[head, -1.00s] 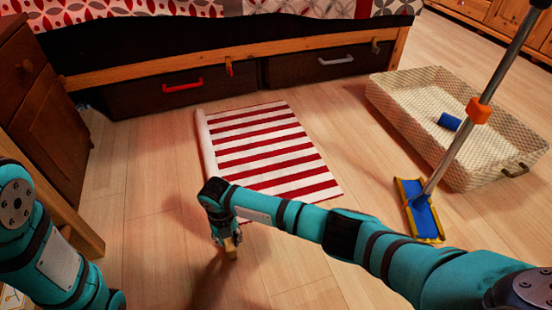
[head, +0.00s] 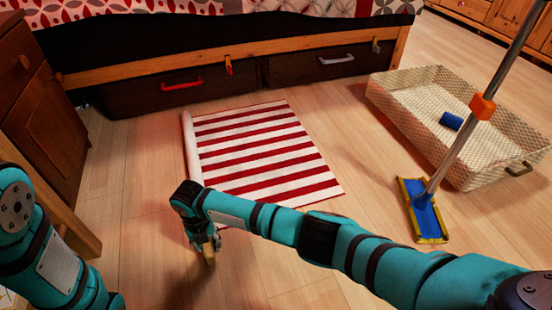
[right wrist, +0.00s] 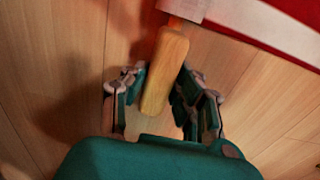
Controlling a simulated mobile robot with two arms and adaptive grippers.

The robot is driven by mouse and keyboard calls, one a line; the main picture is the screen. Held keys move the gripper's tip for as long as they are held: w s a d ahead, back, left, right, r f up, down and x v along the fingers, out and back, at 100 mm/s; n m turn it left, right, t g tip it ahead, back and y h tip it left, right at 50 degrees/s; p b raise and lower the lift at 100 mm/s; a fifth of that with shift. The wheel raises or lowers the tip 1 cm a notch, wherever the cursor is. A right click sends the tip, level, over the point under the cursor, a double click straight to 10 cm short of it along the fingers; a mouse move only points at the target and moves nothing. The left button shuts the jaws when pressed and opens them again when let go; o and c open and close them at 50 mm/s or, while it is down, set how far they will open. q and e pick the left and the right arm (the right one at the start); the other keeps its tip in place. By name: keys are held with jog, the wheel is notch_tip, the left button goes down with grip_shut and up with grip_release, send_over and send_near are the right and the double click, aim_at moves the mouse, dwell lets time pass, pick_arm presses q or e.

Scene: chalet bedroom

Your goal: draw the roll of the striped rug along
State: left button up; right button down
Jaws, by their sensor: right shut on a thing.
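The red-and-white striped rug (head: 265,155) lies flat on the floor, with a narrow pale roll (head: 190,150) along its left edge. In the right wrist view the rug (right wrist: 296,22) fills the top right corner, and the pale end of the roll (right wrist: 186,9) is at the top. A wooden handle (right wrist: 165,72) sticks out from that end. My right gripper (head: 208,244) is shut on this handle, its fingers on both sides of it, at the roll's near end. My arm hides the rug's near left corner. My left arm shows at the left, its gripper out of view.
A bed with dark drawers (head: 180,98) stands behind the rug, and a wooden cabinet (head: 45,110) at the left. A mop (head: 424,210) and a woven basket (head: 490,170) with a blue cylinder (head: 451,121) are at the right. Bare floor lies left of the roll.

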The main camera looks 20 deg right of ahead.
jog(key=shift+a, duration=0.3)
jog(key=a+b, duration=0.2)
jog(key=a, duration=0.2)
jog(key=shift+f+b, duration=0.15)
jog(key=shift+b, duration=0.2)
jog(key=shift+a, duration=0.5)
